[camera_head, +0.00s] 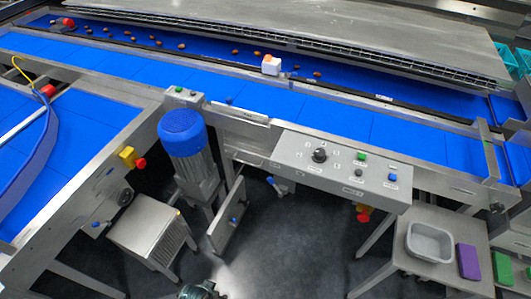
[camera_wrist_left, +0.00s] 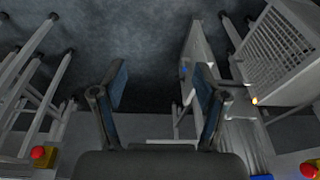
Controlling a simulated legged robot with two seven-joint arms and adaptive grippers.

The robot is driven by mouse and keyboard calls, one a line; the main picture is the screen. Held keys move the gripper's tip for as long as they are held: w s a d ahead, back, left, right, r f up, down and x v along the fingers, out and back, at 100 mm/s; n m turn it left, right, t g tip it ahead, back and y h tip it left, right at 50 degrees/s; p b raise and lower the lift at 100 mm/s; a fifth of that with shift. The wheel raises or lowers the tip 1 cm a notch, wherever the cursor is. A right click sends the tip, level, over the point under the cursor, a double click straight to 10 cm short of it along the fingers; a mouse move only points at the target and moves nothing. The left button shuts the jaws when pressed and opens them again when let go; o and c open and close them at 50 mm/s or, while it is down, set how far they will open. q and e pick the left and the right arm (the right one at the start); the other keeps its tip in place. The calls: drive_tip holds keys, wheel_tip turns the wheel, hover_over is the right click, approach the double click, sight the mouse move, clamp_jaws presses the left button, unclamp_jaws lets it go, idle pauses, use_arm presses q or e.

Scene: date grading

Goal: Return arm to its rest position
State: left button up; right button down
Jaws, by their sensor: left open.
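My left gripper (camera_wrist_left: 161,84) is open in the left wrist view. Its two fingers stand wide apart with blue-grey inner pads, and nothing is between them. Dark floor lies beyond the fingertips. In the head view, a small dark part of my arm (camera_head: 203,291) shows at the bottom edge; most of it is out of frame. My right gripper is in neither view.
Several brown dates lie on the blue conveyor (camera_head: 300,103) at the back. A control panel (camera_head: 335,165) and a blue-topped motor (camera_head: 182,132) stand in front. A grey bin (camera_head: 429,242), purple block (camera_head: 467,261) and green block (camera_head: 502,268) are at right.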

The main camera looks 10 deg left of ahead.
use_arm(q)
drive_tip(key=s+f+p, duration=0.1)
drive_tip(key=s+f, duration=0.1)
drive_tip(key=f, duration=1)
drive_tip(key=s+f+g+p, duration=0.1)
drive_tip(key=s+f, duration=0.1)
drive_tip(key=f, duration=0.9)
drive_tip(key=shift+s+a+f, duration=0.15)
drive_tip(key=shift+a+f, duration=0.2)
drive_tip(key=shift+a, duration=0.1)
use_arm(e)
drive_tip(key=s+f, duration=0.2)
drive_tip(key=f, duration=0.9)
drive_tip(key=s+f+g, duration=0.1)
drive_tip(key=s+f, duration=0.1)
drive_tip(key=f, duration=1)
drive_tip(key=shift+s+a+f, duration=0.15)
use_arm(q)
drive_tip(key=shift+d, duration=0.2)
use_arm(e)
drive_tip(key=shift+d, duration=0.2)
